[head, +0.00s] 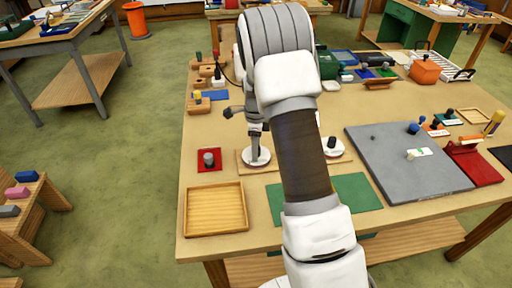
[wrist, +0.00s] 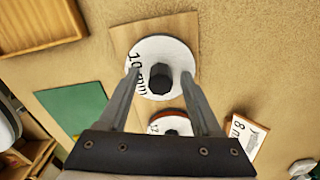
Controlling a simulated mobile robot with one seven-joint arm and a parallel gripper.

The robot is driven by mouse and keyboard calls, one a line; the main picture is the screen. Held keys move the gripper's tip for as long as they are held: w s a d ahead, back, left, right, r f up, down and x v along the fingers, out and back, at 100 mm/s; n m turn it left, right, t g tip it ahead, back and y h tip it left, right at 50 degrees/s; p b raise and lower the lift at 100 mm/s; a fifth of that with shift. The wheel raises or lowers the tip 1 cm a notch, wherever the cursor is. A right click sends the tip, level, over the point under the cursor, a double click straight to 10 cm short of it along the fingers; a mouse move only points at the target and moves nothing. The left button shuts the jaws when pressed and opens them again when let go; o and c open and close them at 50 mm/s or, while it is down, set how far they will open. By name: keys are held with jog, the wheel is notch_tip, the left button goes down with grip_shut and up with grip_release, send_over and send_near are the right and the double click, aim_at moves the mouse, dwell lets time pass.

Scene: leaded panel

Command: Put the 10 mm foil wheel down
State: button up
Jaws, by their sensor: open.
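The 10 mm foil wheel (wrist: 150,52) is a white disc with a dark round knob and "10 mm" lettering. It appears to lie flat on a square wooden board (wrist: 190,30); the head view also shows the wheel (head: 257,160) on this board (head: 241,162). My gripper (wrist: 160,77) is open, with one finger on each side of the knob and a visible gap to it. In the head view my gripper (head: 256,145) is above the wheel, and my arm hides part of the area beside it.
Another white wheel (wrist: 170,125) and a white piece marked 8 mm (wrist: 247,137) are close to my fingers.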

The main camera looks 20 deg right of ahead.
jog(key=s+a+r+n+t, duration=0.1)
jog(key=s+a+r+n, duration=0.15)
jog(key=r, duration=0.75)
jog(key=s+a+r+n, duration=0.1)
jog(key=s+r+n, duration=0.25)
jog(key=r, duration=0.65)
jog(key=s+a+r+n+t, duration=0.2)
jog(key=s+a+n, duration=0.1)
jog(key=s+n, duration=0.5)
jog(key=s+a+r+n+t, duration=0.2)
jog(key=s+n, duration=0.7)
jog(key=s, duration=0.6)
jog(key=shift+s+a+r+t, duration=0.3)
jog(key=shift+a+r, duration=0.15)
jog(key=shift+r, duration=0.4)
jog(key=shift+d, duration=0.1)
